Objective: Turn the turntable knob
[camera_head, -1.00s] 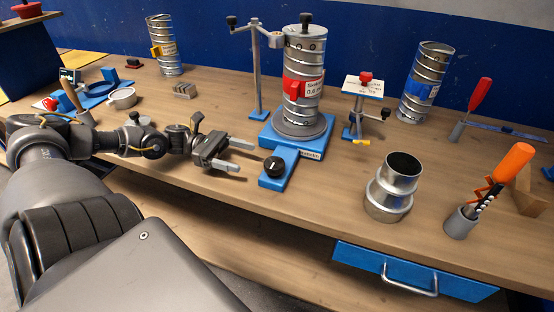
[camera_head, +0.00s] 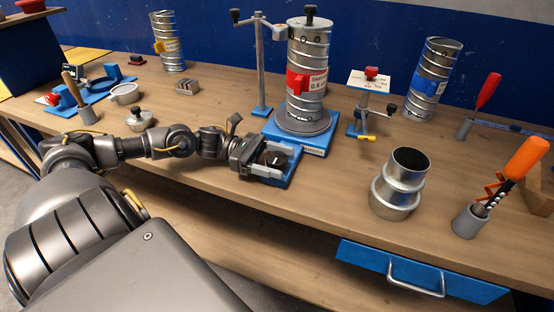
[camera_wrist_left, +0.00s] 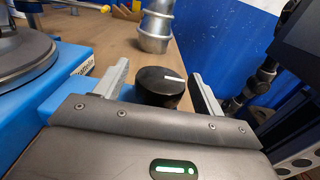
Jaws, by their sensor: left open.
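The turntable knob (camera_head: 274,159) is black and round with a white mark, on the blue base (camera_head: 294,173) in front of the turntable (camera_head: 303,122). A tall spiral duct (camera_head: 308,75) with a red label stands upright on the turntable. My left gripper (camera_head: 276,166) is open, with one finger on each side of the knob. In the left wrist view the knob (camera_wrist_left: 160,87) sits between the two grey fingers, its white mark pointing to the right. Gaps show between the knob and both fingers. My right gripper is not in view.
A metal post (camera_head: 260,65) with a crank stands behind the base. A small stand (camera_head: 371,84) with a red knob is to the right. A short duct fitting (camera_head: 398,184) stands near the front edge, beside a cup of tools (camera_head: 470,221). Bench left of the base is partly clear.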

